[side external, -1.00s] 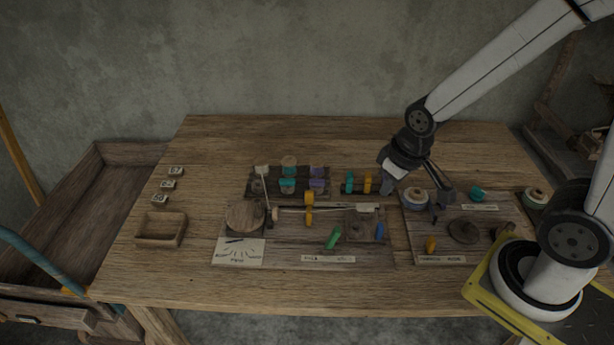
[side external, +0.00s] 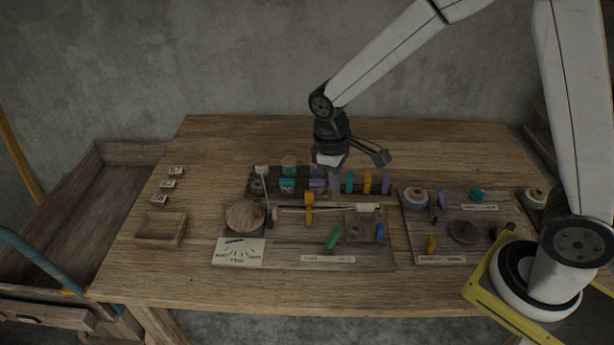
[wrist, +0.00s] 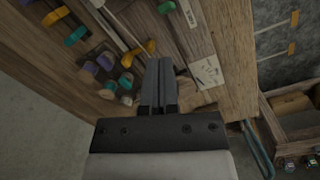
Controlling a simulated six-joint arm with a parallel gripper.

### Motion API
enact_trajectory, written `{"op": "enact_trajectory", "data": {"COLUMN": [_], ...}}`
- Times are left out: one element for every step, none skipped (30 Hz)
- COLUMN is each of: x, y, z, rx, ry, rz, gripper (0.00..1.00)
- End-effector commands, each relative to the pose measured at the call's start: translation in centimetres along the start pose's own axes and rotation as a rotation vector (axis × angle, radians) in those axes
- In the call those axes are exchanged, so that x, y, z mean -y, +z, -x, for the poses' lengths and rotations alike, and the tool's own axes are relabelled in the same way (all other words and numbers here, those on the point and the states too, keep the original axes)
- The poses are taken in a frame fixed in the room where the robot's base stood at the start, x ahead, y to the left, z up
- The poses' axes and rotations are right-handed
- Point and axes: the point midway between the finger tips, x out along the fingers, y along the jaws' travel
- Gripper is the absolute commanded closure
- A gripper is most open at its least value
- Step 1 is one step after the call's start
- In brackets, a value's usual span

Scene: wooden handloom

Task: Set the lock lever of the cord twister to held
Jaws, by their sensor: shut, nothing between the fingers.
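A wooden mechanism board (side external: 290,252) sits at the front middle of the table. It bears a round wooden disc, a pale rod, an orange upright handle (side external: 309,208), a green lever (side external: 333,239) and a blue lever (side external: 380,231). The green lever leans, just above a white label (side external: 328,259) that is too small to read surely. In the wrist view a green piece (wrist: 167,7) shows at the top edge, and the orange handle (wrist: 140,48) is near my fingers. My gripper (side external: 334,187) is shut and empty, above the table behind this board. It also shows in the wrist view (wrist: 159,62).
A rack of spools (side external: 288,186) stands behind the board, close to my gripper. Teal, orange and purple pegs (side external: 367,183) stand right of it. A second board (side external: 462,258) is at right. An open wooden tray (side external: 160,230) and small number tiles (side external: 167,184) are at left.

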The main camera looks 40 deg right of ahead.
Motion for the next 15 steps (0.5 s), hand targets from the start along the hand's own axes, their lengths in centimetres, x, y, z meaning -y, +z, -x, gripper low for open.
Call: {"op": "enact_trajectory", "data": {"x": [0.4,0.5,0.8,0.9,1.1,1.4,1.6,1.8,2.1,2.3,2.6,2.9,3.1,3.4,3.6], "y": [-1.1,-1.6,-2.3,-2.8,-3.3,-4.0,-4.5,-4.9,-5.6,-6.0,-6.4,-7.0,-7.3,-7.7,-8.1], "z": [-0.3,-0.4,-0.6,-0.7,-0.8,-1.0,-1.2,-1.3,-1.6,-1.7,-1.9,-2.1,-2.3,-2.4,-2.6], "rx": [0.03,0.048,0.072,0.091,0.109,0.133,0.15,0.168,0.192,0.211,0.229,0.251,0.268,0.283,0.302], "ry": [0.004,0.006,0.01,0.013,0.016,0.02,0.023,0.026,0.031,0.035,0.039,0.043,0.046,0.049,0.054], "rz": [0.038,0.058,0.084,0.105,0.125,0.151,0.17,0.189,0.215,0.234,0.252,0.275,0.291,0.306,0.325], "gripper": [1.0,1.0,1.0,1.0,1.0,1.0,1.0,1.0,1.0,1.0,1.0,1.0,1.0,1.0,1.0]}}
